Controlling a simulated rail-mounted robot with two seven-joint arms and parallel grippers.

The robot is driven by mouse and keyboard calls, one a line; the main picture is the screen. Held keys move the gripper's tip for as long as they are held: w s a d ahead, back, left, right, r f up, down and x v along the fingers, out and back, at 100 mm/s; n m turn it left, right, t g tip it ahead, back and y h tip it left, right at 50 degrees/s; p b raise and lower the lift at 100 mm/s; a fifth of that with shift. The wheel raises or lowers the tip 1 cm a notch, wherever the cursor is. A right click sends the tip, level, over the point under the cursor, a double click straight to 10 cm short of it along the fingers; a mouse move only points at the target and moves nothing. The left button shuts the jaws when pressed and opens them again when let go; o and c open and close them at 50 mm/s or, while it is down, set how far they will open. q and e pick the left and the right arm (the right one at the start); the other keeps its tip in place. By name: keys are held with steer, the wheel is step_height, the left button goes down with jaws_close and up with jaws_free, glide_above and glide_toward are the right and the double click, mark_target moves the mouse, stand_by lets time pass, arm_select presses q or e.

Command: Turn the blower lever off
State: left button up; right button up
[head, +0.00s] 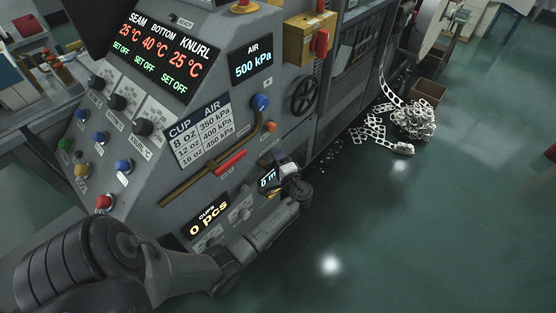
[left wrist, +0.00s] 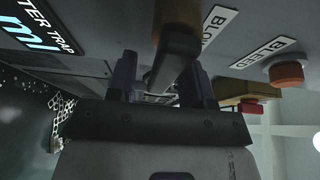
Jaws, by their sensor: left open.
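My left gripper (head: 281,158) is right of the handle, close to the panel by the millilitre display. In the left wrist view its two dark fingers (left wrist: 158,82) are apart. A brown cylinder (left wrist: 178,35) with a grey bar lies ahead of them, beside a partly hidden "BLO…" label (left wrist: 218,24). I cannot tell whether the fingers touch it. My right gripper is not in view.
An orange knob (head: 268,158) is near the gripper; it also shows beside the "BLEED" label (left wrist: 263,52) in the left wrist view. A blue knob (head: 260,102) and black handwheel (head: 305,95) are above. The air display (head: 251,61) reads 500 kPa. Open floor lies right.

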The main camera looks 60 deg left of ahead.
arm_select(q)
steer(key=shift+c, duration=0.3)
jaws_close()
